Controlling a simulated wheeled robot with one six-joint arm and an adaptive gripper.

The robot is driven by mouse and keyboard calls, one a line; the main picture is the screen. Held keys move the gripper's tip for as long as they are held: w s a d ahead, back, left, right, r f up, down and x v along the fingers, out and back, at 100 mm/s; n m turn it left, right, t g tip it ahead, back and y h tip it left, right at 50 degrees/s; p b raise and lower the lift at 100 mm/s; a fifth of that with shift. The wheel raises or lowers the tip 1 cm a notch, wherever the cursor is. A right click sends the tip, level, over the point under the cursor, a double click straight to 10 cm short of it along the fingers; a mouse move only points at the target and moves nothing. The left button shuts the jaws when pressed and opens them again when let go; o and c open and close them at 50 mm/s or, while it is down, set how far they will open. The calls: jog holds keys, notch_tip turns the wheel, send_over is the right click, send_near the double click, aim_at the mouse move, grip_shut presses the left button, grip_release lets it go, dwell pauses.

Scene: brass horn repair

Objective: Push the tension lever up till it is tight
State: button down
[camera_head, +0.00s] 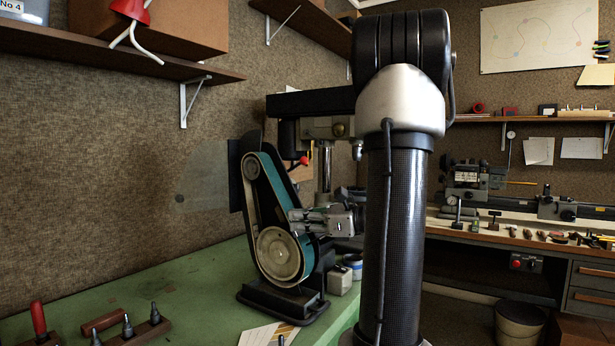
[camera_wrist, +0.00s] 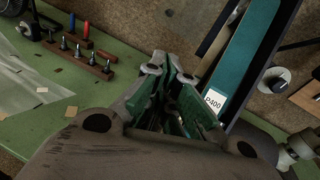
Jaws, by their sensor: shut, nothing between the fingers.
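The belt grinder (camera_head: 262,203) stands on the green bench, its teal belt running between a small upper wheel and a large lower wheel (camera_head: 278,254). In the wrist view its belt (camera_wrist: 243,52) carries a P400 label. A red knob (camera_head: 303,161) on a dark stem shows right of the grinder's upper part; I cannot tell whether it is the tension lever or belongs to the machine behind. My gripper (camera_head: 294,222) is beside the grinder's right side, below that knob, fingers pointing left. It is shut and empty; its fingertips (camera_wrist: 168,73) also show in the wrist view. Contact cannot be told.
The green bench (camera_head: 150,285) has free room left of the grinder. A wooden tool rack (camera_head: 140,330) stands at its front left, and also shows in the wrist view (camera_wrist: 80,56). Small containers (camera_head: 340,280) stand right of the grinder. A drill press (camera_head: 325,165) is behind.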

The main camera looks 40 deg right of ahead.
jog(key=d+r+m+t+h, duration=0.1)
jog(key=d+m+t, duration=0.1)
jog(key=d, duration=0.3)
jog(key=d+r+m+t+h, duration=0.1)
jog(key=d+m+t+h, duration=0.1)
jog(key=d, duration=0.3)
jog(key=d+r+m+t+h, duration=0.1)
jog(key=d+m+t+h, duration=0.1)
jog(key=d, duration=0.3)
jog(key=shift+w+d+r+m, duration=0.2)
jog(key=shift+w+m, duration=0.1)
jog(key=shift+m, duration=0.5)
jog(key=shift+w, duration=0.1)
jog(key=r+x, duration=0.3)
jog(key=x, duration=0.9)
jog(key=shift+d, duration=0.15)
jog(key=shift+r, duration=0.1)
